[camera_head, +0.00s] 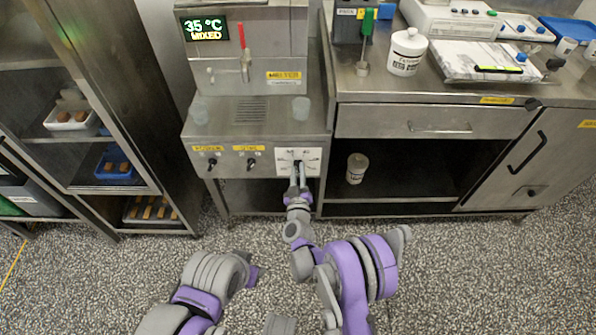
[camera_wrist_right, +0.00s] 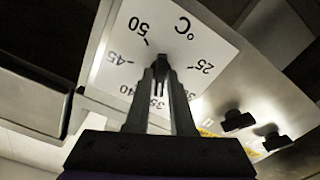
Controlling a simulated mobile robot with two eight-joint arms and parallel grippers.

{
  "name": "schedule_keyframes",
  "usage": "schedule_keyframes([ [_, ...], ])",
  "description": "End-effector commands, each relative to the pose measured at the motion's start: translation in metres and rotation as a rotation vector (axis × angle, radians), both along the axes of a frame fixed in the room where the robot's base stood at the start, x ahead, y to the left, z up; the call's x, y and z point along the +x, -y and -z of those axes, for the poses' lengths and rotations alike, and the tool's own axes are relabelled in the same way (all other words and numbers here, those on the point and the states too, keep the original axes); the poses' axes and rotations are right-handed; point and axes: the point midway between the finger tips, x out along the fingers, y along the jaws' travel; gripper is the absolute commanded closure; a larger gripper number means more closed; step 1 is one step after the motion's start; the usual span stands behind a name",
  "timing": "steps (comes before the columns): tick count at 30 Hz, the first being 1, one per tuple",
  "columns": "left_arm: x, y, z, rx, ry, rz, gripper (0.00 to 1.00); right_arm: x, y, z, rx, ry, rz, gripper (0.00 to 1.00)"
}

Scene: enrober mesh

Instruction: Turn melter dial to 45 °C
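The melter (camera_head: 247,110) is a steel unit whose green display (camera_head: 205,28) reads 35 °C MIXED. Its dial plate (camera_head: 311,155) is white, on the right of the front panel. In the wrist view the plate (camera_wrist_right: 115,65) carries marks including 25, 35, 40, 45 and 50 and a °C sign. My right gripper (camera_head: 298,168) is at the dial. In the wrist view its fingertips (camera_wrist_right: 161,68) are close together around the small dark dial knob, which they mostly hide. The knob's pointer cannot be made out. Of my left arm only links show, low in the head view.
Two other black knobs (camera_head: 251,163) (camera_head: 212,163) sit left on the same panel. A red-handled lever (camera_head: 243,50) stands above. A steel counter (camera_head: 455,85) with a white tub (camera_head: 407,52) is to the right, a shelved cabinet (camera_head: 110,120) to the left. The floor in front is clear.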

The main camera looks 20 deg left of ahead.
Motion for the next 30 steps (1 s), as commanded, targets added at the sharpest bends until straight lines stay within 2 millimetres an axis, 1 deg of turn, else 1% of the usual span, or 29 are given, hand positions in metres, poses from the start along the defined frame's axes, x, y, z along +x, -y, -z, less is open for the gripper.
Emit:
schedule_keyframes([
  [1, 0.0, 0.0, 0.0, 0.0, 0.0, 0.0, 0.55, 0.0, 0.0, 0.0, 0.0, 0.0, 0.0, 0.89],
  [3, 0.0, 0.0, 0.0, 0.0, 0.0, 0.0, 0.55, 0.0, 0.0, 0.0, 0.0, 0.0, 0.0, 1.0],
  [14, 0.0, 0.0, 0.0, 0.0, 0.0, 0.0, 0.55, 0.0, 0.0, 0.0, 0.005, -0.001, 0.0, 1.0],
  [19, 0.0, 0.0, 0.003, 0.0, -0.001, 0.0, 0.55, 0.0, 0.0, 0.001, 0.04, -0.012, 0.0, 1.0],
  [25, 0.001, 0.0, 0.01, 0.0, -0.003, 0.0, 0.55, 0.0, 0.0, 0.001, 0.147, -0.043, 0.0, 1.0],
  [30, 0.002, 0.0, 0.017, 0.0, -0.005, 0.0, 0.55, 0.0, 0.0, 0.002, 0.287, -0.084, 0.0, 1.0],
])
